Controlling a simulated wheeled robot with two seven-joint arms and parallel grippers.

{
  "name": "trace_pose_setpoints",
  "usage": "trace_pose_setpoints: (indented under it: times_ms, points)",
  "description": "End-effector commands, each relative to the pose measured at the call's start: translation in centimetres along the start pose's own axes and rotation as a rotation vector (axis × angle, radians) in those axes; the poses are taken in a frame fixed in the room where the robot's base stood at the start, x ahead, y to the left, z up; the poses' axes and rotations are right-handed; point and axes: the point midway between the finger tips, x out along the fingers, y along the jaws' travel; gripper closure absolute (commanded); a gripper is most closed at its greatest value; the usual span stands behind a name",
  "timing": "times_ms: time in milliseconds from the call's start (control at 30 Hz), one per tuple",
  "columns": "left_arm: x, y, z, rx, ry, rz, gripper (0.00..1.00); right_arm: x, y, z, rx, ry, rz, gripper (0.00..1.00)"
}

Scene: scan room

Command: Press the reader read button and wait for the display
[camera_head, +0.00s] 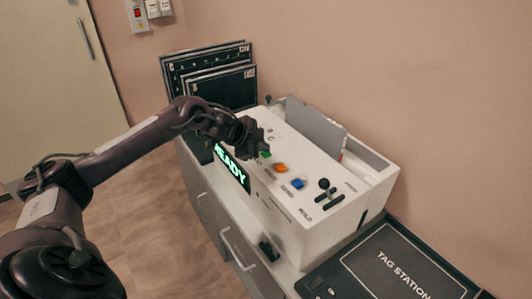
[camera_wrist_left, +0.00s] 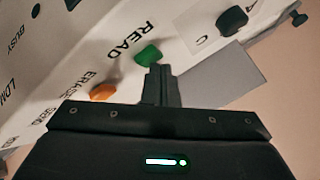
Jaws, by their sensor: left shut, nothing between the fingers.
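The reader is a white box (camera_head: 325,220) on a low cabinet, with a sloped panel of coloured buttons. The green read button (camera_head: 266,155) shows partly beside my left gripper (camera_head: 262,146). In the left wrist view the green button (camera_wrist_left: 148,54) sits beside the printed word READ. My left gripper's fingers (camera_wrist_left: 158,72) are shut and empty, with their tips close to the green button; I cannot tell whether they touch it. The display (camera_head: 232,170) on the reader's front reads "READY" in green, its first letter partly hidden. My right gripper is not in view.
An orange button (camera_head: 281,168) and a blue button (camera_head: 297,184) lie near the green one. A grey plate (camera_head: 315,124) stands at the reader's back. Dark framed boards (camera_head: 225,85) lean behind. A dark tag station mat (camera_head: 385,262) lies at the front right.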

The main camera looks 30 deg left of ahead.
Motion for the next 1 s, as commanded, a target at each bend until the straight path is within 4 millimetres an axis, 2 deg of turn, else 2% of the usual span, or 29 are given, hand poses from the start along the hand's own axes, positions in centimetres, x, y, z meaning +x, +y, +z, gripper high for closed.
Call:
trace_pose_setpoints:
  times_ms: [700, 1000]
  points:
    - [0.4, 0.3, 0.3, 0.000, -0.002, 0.002, 1.00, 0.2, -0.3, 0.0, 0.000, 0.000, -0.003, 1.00]
    - [-0.6, -0.4, -0.4, -0.001, -0.002, 0.002, 1.00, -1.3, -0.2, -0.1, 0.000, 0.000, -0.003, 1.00]
